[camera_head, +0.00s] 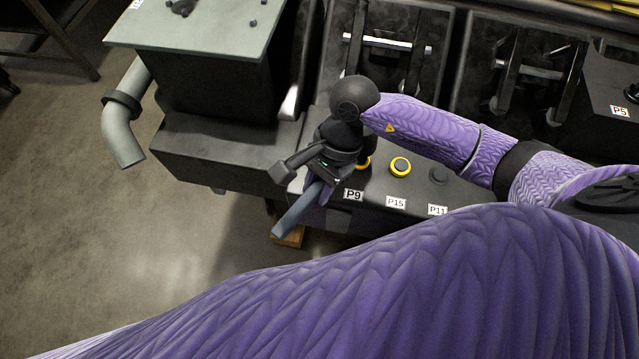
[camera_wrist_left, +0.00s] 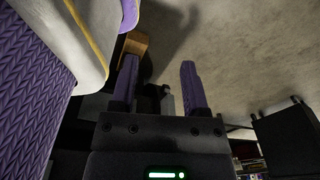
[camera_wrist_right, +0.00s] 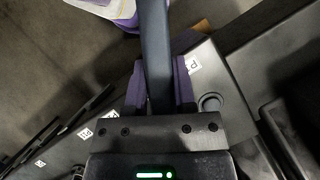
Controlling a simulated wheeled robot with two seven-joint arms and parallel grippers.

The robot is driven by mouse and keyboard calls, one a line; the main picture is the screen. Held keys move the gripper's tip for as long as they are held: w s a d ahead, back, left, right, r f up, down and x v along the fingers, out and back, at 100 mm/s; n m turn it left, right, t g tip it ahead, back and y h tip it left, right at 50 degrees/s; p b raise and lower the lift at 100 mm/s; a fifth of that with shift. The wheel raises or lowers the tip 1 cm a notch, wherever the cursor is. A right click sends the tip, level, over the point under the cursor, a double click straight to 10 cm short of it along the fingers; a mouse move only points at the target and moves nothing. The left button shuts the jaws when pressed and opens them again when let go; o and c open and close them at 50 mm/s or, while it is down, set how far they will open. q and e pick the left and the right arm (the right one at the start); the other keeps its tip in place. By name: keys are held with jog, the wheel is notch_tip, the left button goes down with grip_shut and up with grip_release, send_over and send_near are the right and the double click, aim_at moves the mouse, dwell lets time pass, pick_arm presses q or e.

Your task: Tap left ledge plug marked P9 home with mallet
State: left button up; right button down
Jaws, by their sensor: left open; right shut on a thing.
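My right gripper (camera_head: 318,180) is shut on the blue-grey mallet handle (camera_head: 294,212) at the ledge's left end. The handle slants down-left in the head view, and in the right wrist view (camera_wrist_right: 157,50) it runs up out of the picture. I cannot make out the mallet's head for certain. The P9 label (camera_head: 353,195) is on the ledge's front edge. A yellow-ringed plug (camera_head: 366,163) behind it is partly hidden by my right gripper; contact cannot be told. My left gripper (camera_wrist_left: 160,85) is open and empty in its wrist view and outside the head view.
A yellow-ringed plug (camera_head: 400,167) sits behind the P15 label (camera_head: 396,202). A dark plug (camera_head: 438,175) without a visible ring is behind the P11 label (camera_head: 437,210). A dark engine block (camera_head: 220,150) stands left of my right gripper. Open floor (camera_head: 60,240) lies at left.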

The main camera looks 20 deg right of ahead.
jog(key=shift+r, duration=0.25)
jog(key=shift+w+d+r+g+y+b, duration=0.15)
jog(key=shift+r+g+y+b, duration=0.15)
jog(key=shift+r+y+b, duration=0.2)
jog(key=shift+d+r+y, duration=0.1)
jog(key=shift+r+y, duration=0.3)
jog(key=shift+r, duration=0.15)
jog(key=shift+f+b, duration=0.1)
jog(key=shift+b, duration=0.35)
pick_arm(q)
jog(key=shift+f, duration=0.65)
